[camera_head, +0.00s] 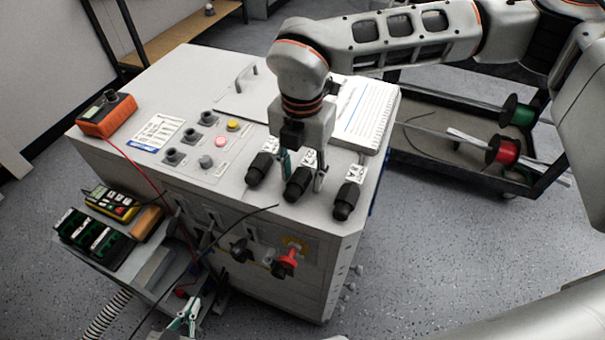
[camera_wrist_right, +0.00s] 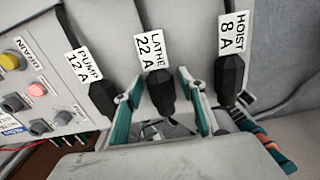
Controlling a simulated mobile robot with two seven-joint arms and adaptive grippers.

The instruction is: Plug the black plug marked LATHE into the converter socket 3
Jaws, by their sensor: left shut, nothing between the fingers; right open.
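The black LATHE plug (camera_wrist_right: 161,92), with a white tag reading LATHE 22 A (camera_wrist_right: 151,52), is the middle of three black plugs. It also shows in the head view (camera_head: 297,186) on the cabinet top near its right edge. My right gripper (camera_head: 302,172) is open over it, with one teal finger on each side of the plug in the wrist view; contact cannot be told. Round dark sockets (camera_head: 190,135) sit on the cabinet-top panel; their numbers are too small to read. My left gripper (camera_head: 184,320) is shut and empty, low in front of the cabinet.
The PUMP plug (camera_wrist_right: 102,98) and HOIST plug (camera_wrist_right: 229,78) flank the LATHE plug closely. An orange meter (camera_head: 106,115) stands at the cabinet's left edge. A front shelf holds a yellow meter (camera_head: 112,200) and green blocks (camera_head: 93,236). A cart with wire spools (camera_head: 505,150) is at right.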

